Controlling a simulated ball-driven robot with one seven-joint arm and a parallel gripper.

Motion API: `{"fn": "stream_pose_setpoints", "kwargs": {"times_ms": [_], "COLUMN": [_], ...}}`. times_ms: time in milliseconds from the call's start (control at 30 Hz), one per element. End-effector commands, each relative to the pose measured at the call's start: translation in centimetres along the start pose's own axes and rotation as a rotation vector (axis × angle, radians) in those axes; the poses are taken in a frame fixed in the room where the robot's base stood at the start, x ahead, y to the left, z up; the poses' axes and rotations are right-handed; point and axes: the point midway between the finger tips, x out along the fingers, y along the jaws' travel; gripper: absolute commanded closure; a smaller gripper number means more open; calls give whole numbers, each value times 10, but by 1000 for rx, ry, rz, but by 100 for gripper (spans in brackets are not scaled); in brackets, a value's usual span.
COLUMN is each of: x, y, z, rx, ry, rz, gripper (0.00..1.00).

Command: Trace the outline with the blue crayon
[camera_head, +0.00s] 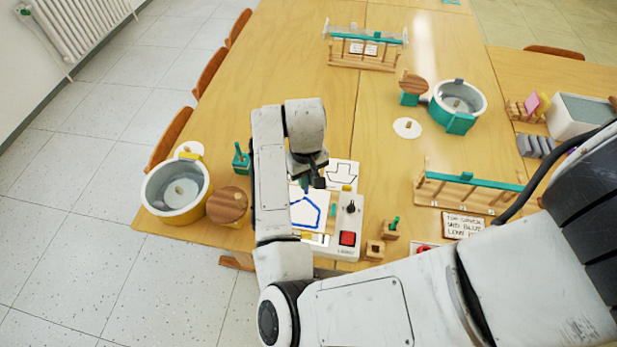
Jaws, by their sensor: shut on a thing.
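A white sheet (308,222) lies on the table under my arm, with a house-like outline (321,212) on it in blue line. The blue line runs along most of the visible outline; its left part is close to my arm and partly covered. My gripper (309,186) points down just above the top of this outline, shut on a thin thing taken to be the blue crayon, which is mostly hidden by the fingers. I cannot tell whether its tip touches the paper.
A card with a black arrow-like outline (342,174) lies behind the sheet. A white panel with a red button (347,238) and a black knob stands at its right.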

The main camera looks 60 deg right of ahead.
Motion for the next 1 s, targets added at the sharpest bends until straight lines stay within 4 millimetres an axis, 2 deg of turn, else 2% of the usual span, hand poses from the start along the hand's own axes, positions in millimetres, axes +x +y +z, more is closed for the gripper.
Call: {"fn": "stream_pose_setpoints", "kwargs": {"times_ms": [300,500,767,1000], "x": [-20,-31,-32,-12], "y": [-32,-45,-50,-50], "z": [-8,-10,-11,-11], "rx": [544,822,945,945], "ry": [3,0,-2,-2], "rz": [-7,-3,0,0], "gripper": [100,100,100,100]}}
